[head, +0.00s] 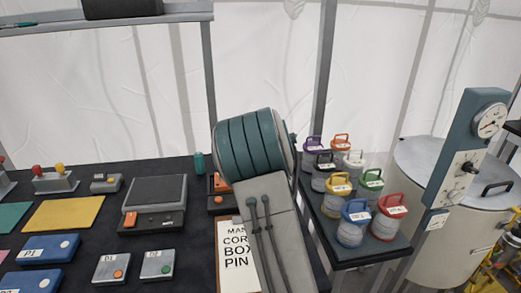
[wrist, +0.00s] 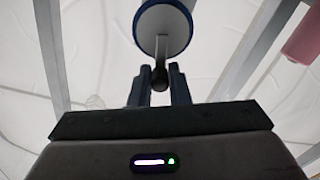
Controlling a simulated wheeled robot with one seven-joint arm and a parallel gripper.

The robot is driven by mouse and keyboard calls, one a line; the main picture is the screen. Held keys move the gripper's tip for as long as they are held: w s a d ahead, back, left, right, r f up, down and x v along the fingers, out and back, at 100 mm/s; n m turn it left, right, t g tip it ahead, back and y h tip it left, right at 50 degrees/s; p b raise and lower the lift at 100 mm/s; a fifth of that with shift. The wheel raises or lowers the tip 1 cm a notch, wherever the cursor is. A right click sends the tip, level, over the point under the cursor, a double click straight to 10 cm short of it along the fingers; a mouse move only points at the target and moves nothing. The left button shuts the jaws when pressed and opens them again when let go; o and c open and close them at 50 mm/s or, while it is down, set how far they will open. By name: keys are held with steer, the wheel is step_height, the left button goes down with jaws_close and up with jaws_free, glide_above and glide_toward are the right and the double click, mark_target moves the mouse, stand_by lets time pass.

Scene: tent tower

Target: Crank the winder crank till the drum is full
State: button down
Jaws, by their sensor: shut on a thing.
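In the wrist view, a round grey-white disc with a dark blue rim (wrist: 165,26), apparently the winder's drum end, shows at the top and is cut off by the frame. The thin dark winder crank (wrist: 160,50) runs down from it to a dark rounded knob (wrist: 160,76). My gripper (wrist: 160,82) has its two dark fingers on either side of this knob and is shut on it. How full the drum is cannot be seen from here. In the head view my arm fills the middle, and my gripper, the crank and the drum do not show.
The dark table holds a grey-topped device (head: 155,196), a yellow mat (head: 65,213) and small button boxes (head: 157,263). Right of my arm, a tray (head: 345,252) carries several colored-lid jars. A large metal drum (head: 425,160) with a gauge panel (head: 462,150) stands farther right.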

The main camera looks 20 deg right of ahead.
steer(key=shift+s+d+f+m+b, duration=0.15)
steer(key=shift+d+f+m+b, duration=0.55)
steer(key=shift+m+b, duration=1.85)
steer(key=shift+s+d+f+m+b, duration=0.2)
steer(key=shift+d+f+m+b, duration=0.6)
steer(key=shift+m, duration=2.9)
steer(key=shift+s+d+f+m+b, duration=0.25)
steer(key=shift+d+m+b, duration=0.6)
steer(key=shift+m+b, duration=1.9)
steer(key=shift+w+f+m+p, duration=0.1)
steer(key=shift+m+p, duration=0.3)
steer(key=shift+m, duration=0.2)
steer(key=c, duration=1.4)
jaws_free()
steer(key=shift+o, duration=0.2)
steer(key=v, duration=1.4)
steer(key=shift+d, duration=0.15)
steer(key=shift+w, duration=0.1)
